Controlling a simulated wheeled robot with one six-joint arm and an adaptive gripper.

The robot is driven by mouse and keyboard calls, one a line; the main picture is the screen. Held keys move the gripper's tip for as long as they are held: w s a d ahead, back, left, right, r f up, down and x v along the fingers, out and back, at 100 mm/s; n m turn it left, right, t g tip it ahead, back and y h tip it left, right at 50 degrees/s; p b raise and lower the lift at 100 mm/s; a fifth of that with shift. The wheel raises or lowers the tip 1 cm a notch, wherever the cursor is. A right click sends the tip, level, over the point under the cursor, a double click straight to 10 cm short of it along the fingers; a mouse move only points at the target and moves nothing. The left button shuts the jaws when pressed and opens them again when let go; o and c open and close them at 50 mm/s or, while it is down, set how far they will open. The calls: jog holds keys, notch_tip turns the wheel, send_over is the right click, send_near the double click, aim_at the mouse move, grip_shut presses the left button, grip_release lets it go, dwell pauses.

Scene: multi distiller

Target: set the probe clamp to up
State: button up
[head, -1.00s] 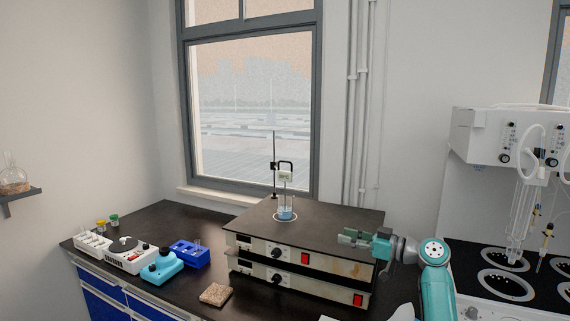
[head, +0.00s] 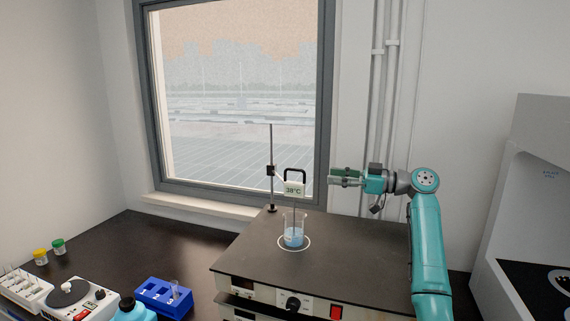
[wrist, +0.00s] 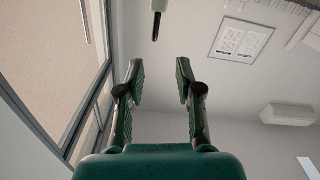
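The probe clamp (head: 271,170) is a dark block on a thin upright rod (head: 271,148) behind the hotplate. A black loop handle (head: 294,171) and a white display (head: 293,189) reading 38°C are beside it. A thin probe hangs from the display into a beaker (head: 294,229) of blue liquid. My gripper (head: 332,178) is right of the handle, at about its height, pointing left and apart from it in the picture. Its fingers (wrist: 158,82) are wide apart and empty in the wrist view. A pale piece with a dark tip (wrist: 156,25) shows beyond them; I cannot tell what it is.
The beaker stands on a wide dark hotplate (head: 345,244). A blue rack (head: 160,297), a white device (head: 77,303) and small capped jars (head: 41,257) are on the bench at left. The window (head: 235,100) is behind. A white cabinet (head: 530,190) stands at right.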

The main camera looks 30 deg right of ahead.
aim_at(299, 170)
jog(key=x, duration=1.1)
jog(key=shift+w+d+r, duration=0.1)
jog(key=shift+w, duration=0.4)
grip_shut()
